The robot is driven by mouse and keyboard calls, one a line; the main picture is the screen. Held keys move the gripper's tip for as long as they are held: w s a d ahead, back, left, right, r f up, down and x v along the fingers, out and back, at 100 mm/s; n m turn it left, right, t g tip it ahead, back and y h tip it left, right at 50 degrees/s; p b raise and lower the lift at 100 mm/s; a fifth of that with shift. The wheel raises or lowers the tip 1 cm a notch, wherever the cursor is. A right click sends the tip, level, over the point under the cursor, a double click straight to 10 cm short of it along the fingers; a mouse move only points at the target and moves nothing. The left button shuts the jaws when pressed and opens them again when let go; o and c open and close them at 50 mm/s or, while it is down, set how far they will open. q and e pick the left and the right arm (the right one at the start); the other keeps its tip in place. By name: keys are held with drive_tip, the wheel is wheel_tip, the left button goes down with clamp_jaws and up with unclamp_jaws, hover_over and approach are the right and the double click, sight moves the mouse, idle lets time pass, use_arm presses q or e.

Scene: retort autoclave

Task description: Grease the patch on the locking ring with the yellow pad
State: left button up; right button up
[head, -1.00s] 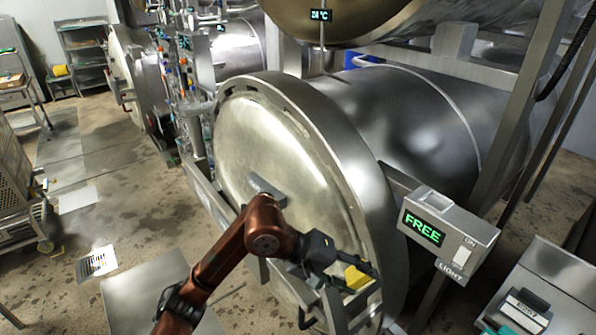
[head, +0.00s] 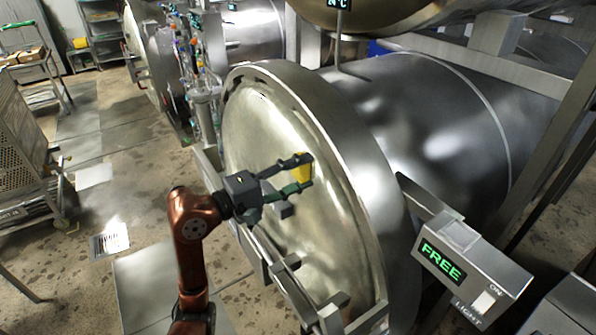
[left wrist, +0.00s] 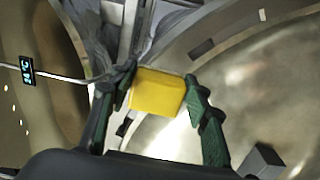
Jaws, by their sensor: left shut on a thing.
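My left gripper (head: 304,172) is shut on the yellow pad (head: 303,165), in front of the domed vessel door. In the left wrist view the yellow pad (left wrist: 157,92) sits between the two green-lined fingers. The locking ring (head: 365,185) is the broad metal band around the door (head: 250,130). In the left wrist view part of the ring (left wrist: 235,38) with dark slots curves beyond the pad. The pad looks apart from the ring, though its exact distance is hard to tell. I cannot make out the patch. My right gripper is not in view.
A grey box (head: 470,265) with a green FREE display and a light switch stands right of the door. A block-like handle (head: 282,209) sticks out from the door near my gripper. A rack (head: 20,150) stands at the left. Floor between is open.

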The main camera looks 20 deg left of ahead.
sight(315, 168)
use_arm(q)
drive_tip(key=x, duration=0.3)
drive_tip(key=shift+s+p, duration=0.1)
drive_tip(key=shift+p, duration=0.25)
drive_tip(key=shift+x, duration=1)
drive_tip(key=shift+x, duration=0.9)
